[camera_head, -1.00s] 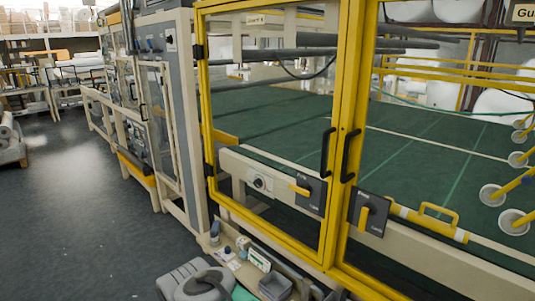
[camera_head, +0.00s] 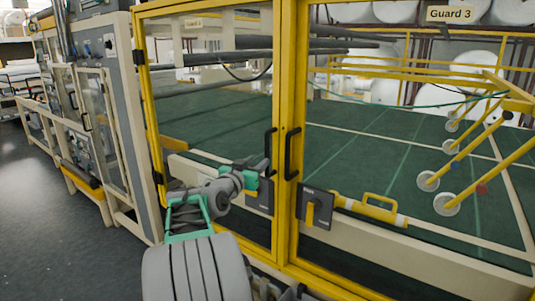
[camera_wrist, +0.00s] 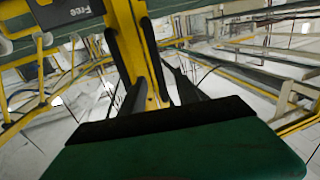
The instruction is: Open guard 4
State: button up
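Guard 4 is the left yellow-framed glass door (camera_head: 142,90), with a label (camera_head: 195,23) at its top. It looks closed against the yellow post. Its black upright handle (camera_head: 269,145) is beside the post and also shows in the wrist view (camera_wrist: 152,45). Its dark lock plate (camera_head: 262,203) is low on the door, partly hidden by my gripper; its lever is hard to make out. My gripper (camera_head: 266,168) is at the handle's lower end; contact cannot be told.
Guard 3 (camera_head: 450,14), the right door, has its own black handle (camera_head: 292,153) and a lock plate with a yellow lever (camera_head: 316,209). Grey cabinets (camera_head: 120,110) stand left. Open floor (camera_head: 45,225) lies at the left front.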

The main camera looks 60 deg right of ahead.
aim_at(266, 154)
jog(key=d, duration=0.2)
jog(key=d+p, duration=0.1)
jog(key=d, duration=0.1)
jog(key=d+p, duration=0.1)
jog(key=d, duration=0.2)
jog(key=shift+s+r, duration=0.1)
jog(key=shift+r, duration=0.2)
jog(key=shift+d+f, duration=0.1)
jog(key=shift+d, duration=0.4)
jog(key=shift+c, duration=0.6)
grip_shut()
